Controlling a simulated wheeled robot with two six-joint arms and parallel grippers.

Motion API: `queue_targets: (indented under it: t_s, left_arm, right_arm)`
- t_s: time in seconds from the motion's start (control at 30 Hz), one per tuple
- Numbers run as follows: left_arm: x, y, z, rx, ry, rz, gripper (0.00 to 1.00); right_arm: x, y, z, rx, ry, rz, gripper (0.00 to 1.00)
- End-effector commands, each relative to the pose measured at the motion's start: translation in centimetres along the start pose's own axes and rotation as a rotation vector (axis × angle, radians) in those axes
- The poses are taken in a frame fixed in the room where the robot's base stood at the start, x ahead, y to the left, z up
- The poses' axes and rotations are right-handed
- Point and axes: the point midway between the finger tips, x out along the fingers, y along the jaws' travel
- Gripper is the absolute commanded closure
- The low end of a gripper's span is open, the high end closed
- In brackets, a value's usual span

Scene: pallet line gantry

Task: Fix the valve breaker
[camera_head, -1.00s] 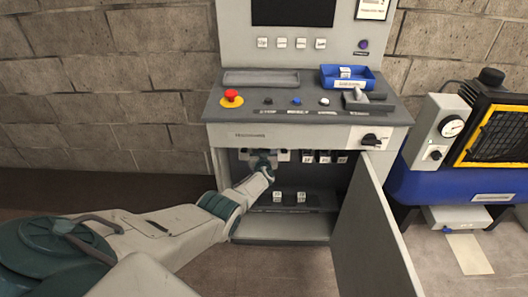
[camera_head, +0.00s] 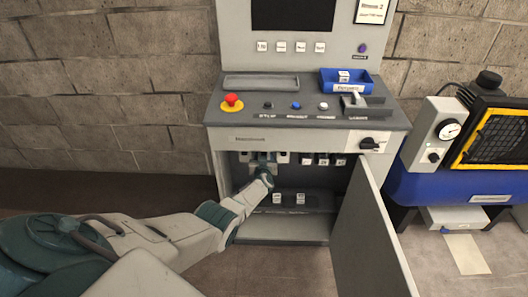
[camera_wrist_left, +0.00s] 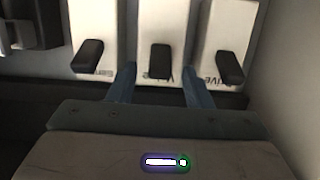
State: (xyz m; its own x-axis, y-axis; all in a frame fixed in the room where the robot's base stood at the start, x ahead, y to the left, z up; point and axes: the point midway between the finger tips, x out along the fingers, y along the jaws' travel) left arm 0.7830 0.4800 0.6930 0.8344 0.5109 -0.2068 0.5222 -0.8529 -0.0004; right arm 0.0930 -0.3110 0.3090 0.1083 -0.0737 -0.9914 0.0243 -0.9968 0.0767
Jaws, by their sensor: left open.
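My left gripper (camera_head: 264,160) is inside the open cabinet under the console, at the upper left row of breakers. In the left wrist view its two blue fingers (camera_wrist_left: 160,82) are apart, one on each side of the lower end of the middle white breaker (camera_wrist_left: 158,22). That breaker's black toggle (camera_wrist_left: 160,61) is between and just beyond the fingertips; I cannot tell whether they touch. A left breaker (camera_wrist_left: 94,20) and a right breaker (camera_wrist_left: 229,25) flank it. Labels under the toggles are partly covered, so I cannot read which is the valve breaker. My right gripper is not in view.
The cabinet door (camera_head: 368,235) stands open on the right. More breakers (camera_head: 323,159) hang right of my gripper, and two small white pieces (camera_head: 289,198) are on the lower shelf. On top are a red emergency button (camera_head: 232,100) and a blue bin (camera_head: 346,83).

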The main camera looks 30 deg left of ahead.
Motion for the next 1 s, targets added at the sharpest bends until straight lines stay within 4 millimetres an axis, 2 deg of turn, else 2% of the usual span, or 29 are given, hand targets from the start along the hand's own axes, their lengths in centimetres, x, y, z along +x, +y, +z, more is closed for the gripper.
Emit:
queue_targets:
  t_s: [0.03, 0.2, 0.5, 0.67, 1.0]
  left_arm:
    - [-1.1, 0.0, -0.6, 0.0, -0.002, 0.001, 0.55]
    - [-3.8, 0.1, -0.6, 0.0, -0.002, 0.001, 0.55]
    - [-7.6, 0.1, -0.3, -0.001, -0.001, 0.0, 0.55]
    - [-8.3, 0.1, -0.1, -0.001, 0.0, 0.0, 0.55]
    - [-8.3, 0.1, 0.0, -0.001, 0.0, 0.0, 0.55]
  right_arm:
    - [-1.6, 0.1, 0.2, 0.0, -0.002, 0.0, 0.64]
    - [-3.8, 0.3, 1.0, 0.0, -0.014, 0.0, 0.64]
    - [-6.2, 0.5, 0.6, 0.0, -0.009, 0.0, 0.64]
    - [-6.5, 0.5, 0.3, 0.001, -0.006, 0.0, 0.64]
    - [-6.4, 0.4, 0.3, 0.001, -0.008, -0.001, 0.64]
